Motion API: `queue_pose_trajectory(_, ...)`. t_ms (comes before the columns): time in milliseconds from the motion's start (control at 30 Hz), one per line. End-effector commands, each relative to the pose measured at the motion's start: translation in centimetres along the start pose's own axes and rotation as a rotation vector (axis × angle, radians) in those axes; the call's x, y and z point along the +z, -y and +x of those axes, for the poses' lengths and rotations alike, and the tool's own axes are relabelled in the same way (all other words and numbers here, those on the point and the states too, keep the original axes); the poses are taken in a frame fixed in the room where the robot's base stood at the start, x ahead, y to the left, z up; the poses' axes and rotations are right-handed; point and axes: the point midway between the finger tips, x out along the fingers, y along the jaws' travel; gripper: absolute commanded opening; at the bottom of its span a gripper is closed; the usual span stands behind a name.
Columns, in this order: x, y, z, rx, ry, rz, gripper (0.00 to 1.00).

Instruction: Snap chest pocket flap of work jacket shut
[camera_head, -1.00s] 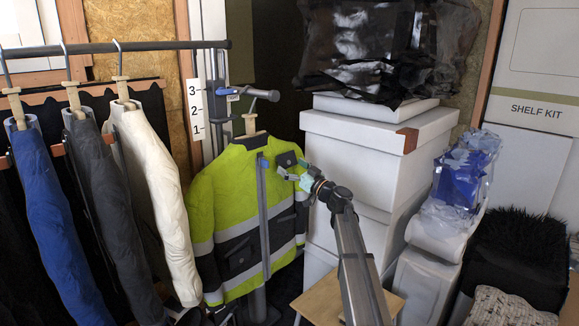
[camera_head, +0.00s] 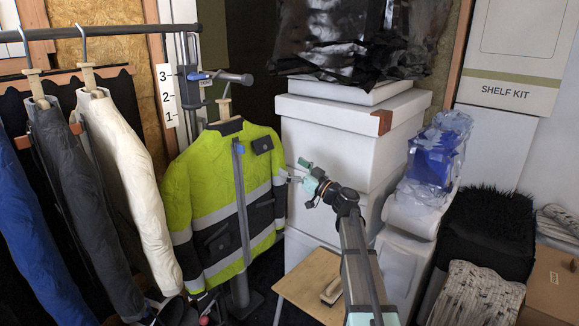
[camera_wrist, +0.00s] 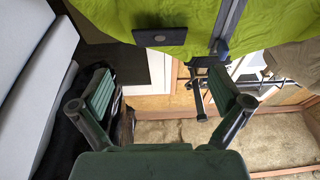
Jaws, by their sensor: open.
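The work jacket (camera_head: 205,178), yellow-green with dark panels and grey bands, hangs upright on a hanger. Its dark chest pocket flap (camera_head: 262,145) is at the upper right of its front and lies about flat. In the wrist view the flap (camera_wrist: 146,37) shows at the top against the green cloth, with a small spot near its middle. I cannot tell whether its snap is fastened. My gripper (camera_head: 297,172) is beside the jacket's right side, below and right of the flap. In the wrist view my gripper (camera_wrist: 161,88) is open and empty, its fingers apart from the flap.
Blue, dark and white garments (camera_head: 130,185) hang on a rail at the left. White boxes (camera_head: 350,140) stand close behind my gripper. A small wooden table (camera_head: 300,285) is below it. A clamp arm (camera_head: 228,77) sticks out above the jacket.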

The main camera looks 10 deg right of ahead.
Motion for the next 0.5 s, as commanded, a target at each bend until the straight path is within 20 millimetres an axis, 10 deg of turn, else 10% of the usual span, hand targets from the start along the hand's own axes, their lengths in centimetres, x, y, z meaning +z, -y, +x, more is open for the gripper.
queue_pose_trajectory(67, 0.0, 0.0, 0.0, 0.000, 0.000, 0.000, 0.93)
queue_pose_trajectory(333, -4.0, 0.0, 0.8, 0.002, -0.006, -0.010, 0.00)
queue_pose_trajectory(500, -9.8, 0.4, 2.0, -0.013, 0.046, -0.078, 0.00)
